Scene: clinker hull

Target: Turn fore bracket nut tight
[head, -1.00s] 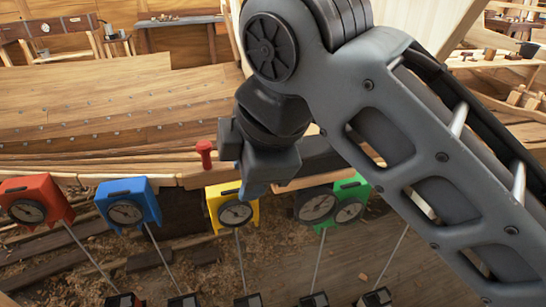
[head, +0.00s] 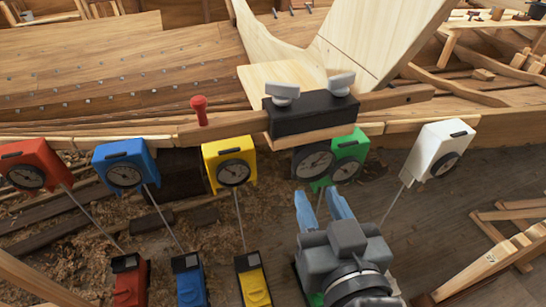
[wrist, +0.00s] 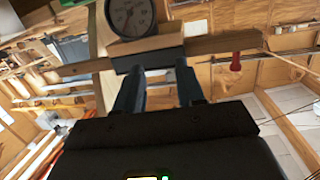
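A black bracket (head: 312,116) sits across a wooden bar at the hull's edge, with two pale metal wing nuts on top. The left nut (head: 283,92) and the right nut (head: 341,83) both look seated; I cannot tell which is the fore one or how tight either is. My gripper (head: 321,202) is low in front of the bracket, its blue fingers apart and empty, pointing up toward a dark gauge (head: 313,160). In the wrist view, the bracket (wrist: 148,54) shows beyond the parted fingers (wrist: 158,90), and the nuts cannot be made out.
Red (head: 36,170), blue (head: 127,168), yellow (head: 230,165), green (head: 353,150) and white (head: 438,150) boxes with dials line the hull edge, with thin rods running down from them. A red peg (head: 199,108) stands left of the bracket. A wooden trestle (head: 495,255) is at lower right.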

